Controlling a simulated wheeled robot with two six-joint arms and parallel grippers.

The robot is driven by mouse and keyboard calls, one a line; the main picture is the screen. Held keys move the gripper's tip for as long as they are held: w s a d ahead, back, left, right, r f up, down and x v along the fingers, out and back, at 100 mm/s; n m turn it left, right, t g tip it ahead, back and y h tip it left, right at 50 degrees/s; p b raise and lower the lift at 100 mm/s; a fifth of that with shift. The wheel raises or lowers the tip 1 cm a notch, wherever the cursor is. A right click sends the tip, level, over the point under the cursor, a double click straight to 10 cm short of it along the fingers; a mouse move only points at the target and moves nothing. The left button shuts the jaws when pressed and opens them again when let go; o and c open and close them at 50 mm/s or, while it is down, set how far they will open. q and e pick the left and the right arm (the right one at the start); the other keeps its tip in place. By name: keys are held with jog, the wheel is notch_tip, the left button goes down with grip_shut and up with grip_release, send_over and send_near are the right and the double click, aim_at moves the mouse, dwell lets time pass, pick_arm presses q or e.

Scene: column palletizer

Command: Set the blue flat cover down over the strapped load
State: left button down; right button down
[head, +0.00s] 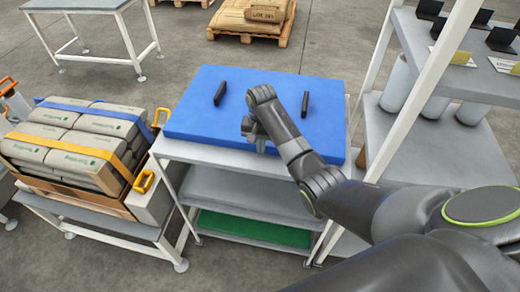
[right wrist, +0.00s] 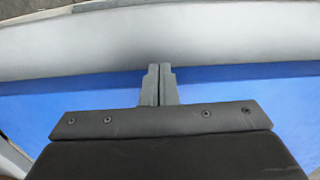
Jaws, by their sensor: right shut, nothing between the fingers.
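The blue flat cover (head: 185,125) lies flat on the top of a grey shelf cart, with two black handles (head: 220,93) (head: 306,104) standing up from it. My right gripper (head: 250,138) is over the near middle of the cover, between the handles and clear of both. Its fingers (right wrist: 160,85) are closed together and empty in the right wrist view, with the blue cover (right wrist: 240,105) behind them. The strapped load of grey sacks (head: 40,131) sits at the left, with a blue strap (head: 95,109) and a yellow strap (head: 75,147) across it. My left gripper is out of view.
The cart's lower shelves (head: 240,190) are below the cover, with a green sheet (head: 250,228) on the lowest. A white-framed rack (head: 480,75) with grey containers stands close at the right. A table (head: 80,5) and a pallet of sacks (head: 250,20) are behind. Open floor lies between.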

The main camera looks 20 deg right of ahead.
jog(key=w+d, duration=0.1)
jog(key=w+d+b, duration=0.1)
jog(key=w, duration=0.1)
jog(key=shift+w+d, duration=0.3)
jog(key=shift+w, duration=0.1)
